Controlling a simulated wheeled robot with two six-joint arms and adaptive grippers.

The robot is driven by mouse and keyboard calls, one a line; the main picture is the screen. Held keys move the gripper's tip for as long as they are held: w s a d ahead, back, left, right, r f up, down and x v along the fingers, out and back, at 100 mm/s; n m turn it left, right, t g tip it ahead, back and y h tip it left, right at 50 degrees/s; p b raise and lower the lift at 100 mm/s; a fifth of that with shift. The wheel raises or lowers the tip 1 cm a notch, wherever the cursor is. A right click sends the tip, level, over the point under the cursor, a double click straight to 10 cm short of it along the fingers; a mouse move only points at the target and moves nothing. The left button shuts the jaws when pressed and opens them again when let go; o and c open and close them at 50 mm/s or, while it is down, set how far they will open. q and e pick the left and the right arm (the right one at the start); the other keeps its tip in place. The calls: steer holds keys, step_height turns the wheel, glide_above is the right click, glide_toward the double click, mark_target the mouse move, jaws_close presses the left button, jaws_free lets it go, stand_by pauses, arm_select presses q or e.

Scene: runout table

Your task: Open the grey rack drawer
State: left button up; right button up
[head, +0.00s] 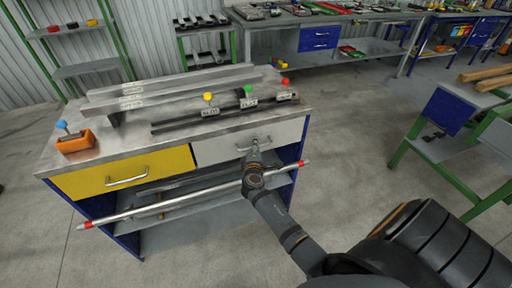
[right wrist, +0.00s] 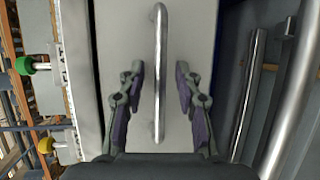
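The grey drawer (head: 220,149) is the right one of two drawers under the rack top, and its front looks flush with the rack. Its bar handle (right wrist: 159,75) runs upright through the middle of the right wrist view, against the pale drawer front (right wrist: 182,22). My right gripper (head: 255,146) is at this handle in the head view. In the right wrist view my right gripper (right wrist: 160,78) is open, one finger on each side of the handle, with gaps to both. My left gripper is in neither view.
A yellow drawer (head: 125,175) sits left of the grey one. A long metal bar with red ends (head: 200,190) lies across the rack front below the drawers. Metal bars with coloured knobs (head: 208,97) and an orange box (head: 76,142) are on the top (head: 115,147).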

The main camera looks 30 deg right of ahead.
steer(key=shift+c, duration=0.2)
jaws_close()
steer(key=shift+s, duration=0.1)
